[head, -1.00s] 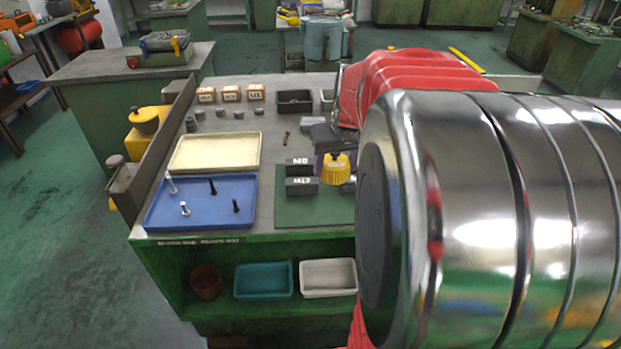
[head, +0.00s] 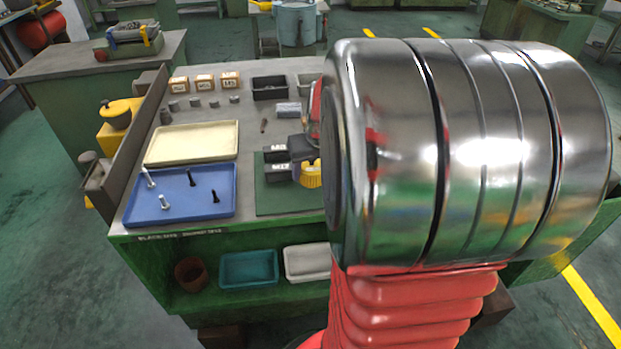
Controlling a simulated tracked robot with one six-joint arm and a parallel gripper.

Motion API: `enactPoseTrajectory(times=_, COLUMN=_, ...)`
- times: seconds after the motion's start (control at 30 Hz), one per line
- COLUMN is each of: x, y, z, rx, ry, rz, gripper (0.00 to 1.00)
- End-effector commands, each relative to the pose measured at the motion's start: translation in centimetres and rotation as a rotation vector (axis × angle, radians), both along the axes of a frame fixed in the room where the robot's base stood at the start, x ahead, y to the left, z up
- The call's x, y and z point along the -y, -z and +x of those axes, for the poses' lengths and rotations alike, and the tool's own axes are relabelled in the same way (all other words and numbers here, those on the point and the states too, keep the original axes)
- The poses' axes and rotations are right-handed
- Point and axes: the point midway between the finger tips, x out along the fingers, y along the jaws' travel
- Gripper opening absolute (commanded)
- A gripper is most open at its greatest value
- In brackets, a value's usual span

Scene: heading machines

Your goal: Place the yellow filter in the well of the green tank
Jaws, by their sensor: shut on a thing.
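The yellow filter (head: 311,174) is a small ribbed yellow piece over the green mat at the front right of the bench. My large shiny arm link hides its right side. My gripper (head: 305,159) is dark and partly hidden behind the same link. It is shut on the yellow filter, beside two black labelled blocks (head: 277,171). I cannot make out a green tank with a well for certain. A blue-green drum (head: 297,27) stands at the back.
The bench holds a blue tray (head: 180,208) with several bolts, a cream tray (head: 192,143), wooden labelled blocks (head: 204,83) and a black bin (head: 270,88). A raised board (head: 125,150) edges its left side. Teal and white trays (head: 248,269) lie on the shelf below.

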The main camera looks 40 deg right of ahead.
Motion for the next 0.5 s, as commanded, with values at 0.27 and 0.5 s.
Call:
enactPoseTrajectory(times=0.27, x=0.0, y=2.8, z=0.0, rx=-0.002, ry=0.001, rz=0.003, gripper=0.27)
enactPoseTrajectory(times=0.5, x=0.0, y=3.7, z=0.0, rx=0.0, ry=0.001, rz=0.0, gripper=0.27)
